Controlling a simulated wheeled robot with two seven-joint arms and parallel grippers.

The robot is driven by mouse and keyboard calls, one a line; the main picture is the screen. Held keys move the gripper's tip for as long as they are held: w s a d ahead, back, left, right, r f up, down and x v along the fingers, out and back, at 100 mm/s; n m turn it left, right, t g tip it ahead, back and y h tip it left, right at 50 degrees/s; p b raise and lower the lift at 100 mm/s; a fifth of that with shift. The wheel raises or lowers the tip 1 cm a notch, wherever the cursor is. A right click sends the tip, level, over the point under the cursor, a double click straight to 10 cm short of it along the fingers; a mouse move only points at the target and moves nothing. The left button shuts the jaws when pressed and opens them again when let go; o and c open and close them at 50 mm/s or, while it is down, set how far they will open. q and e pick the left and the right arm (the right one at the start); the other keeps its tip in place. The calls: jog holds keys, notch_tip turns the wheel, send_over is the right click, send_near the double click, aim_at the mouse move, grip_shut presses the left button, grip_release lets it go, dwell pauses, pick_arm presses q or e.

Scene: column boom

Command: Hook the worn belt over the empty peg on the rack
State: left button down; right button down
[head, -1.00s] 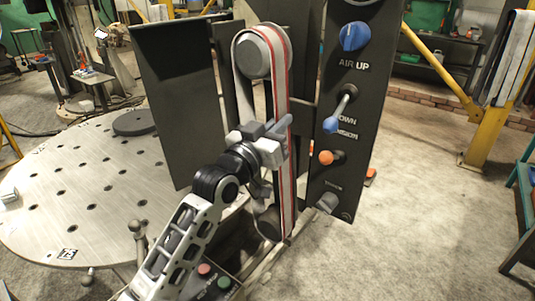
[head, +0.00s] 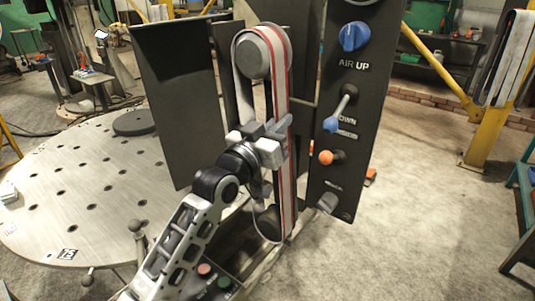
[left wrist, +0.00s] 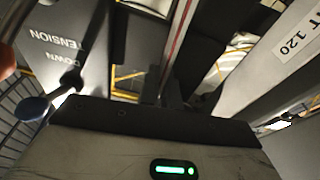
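The worn belt (head: 282,95), pale with red stripes, loops over the upper pulley (head: 256,55) and runs down around the lower pulley (head: 270,222). Its lower left part bows out loosely. My left gripper (head: 279,138) is at the belt's right-hand run, about midway between the pulleys, and looks shut on it. In the left wrist view, the red-striped belt (left wrist: 181,38) runs down to the fingertips. At the top right of the head view, pale belts (head: 510,55) hang by a yellow post; no empty peg can be made out. My right gripper is not in view.
Right of the belt stands a dark control panel (head: 345,185) with a blue knob (head: 355,36), a blue-tipped lever (head: 331,124) and an orange knob (head: 326,157). A dark plate (head: 175,110) stands on the left. A round perforated table (head: 70,190) lies beyond it. Open floor lies right.

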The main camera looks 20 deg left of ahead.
pick_arm(q)
jog(key=shift+r+p, duration=0.25)
jog(key=shift+p, duration=0.2)
dwell(0.5)
jog(key=shift+s, duration=0.1)
jog(key=shift+s, duration=0.1)
jog(key=r+p+v, duration=0.1)
jog(key=p+v, duration=0.2)
jog(key=v, duration=0.5)
jog(key=shift+r, duration=0.25)
dwell(1.2)
jog(key=shift+s+a, duration=0.1)
jog(key=shift+s, duration=0.05)
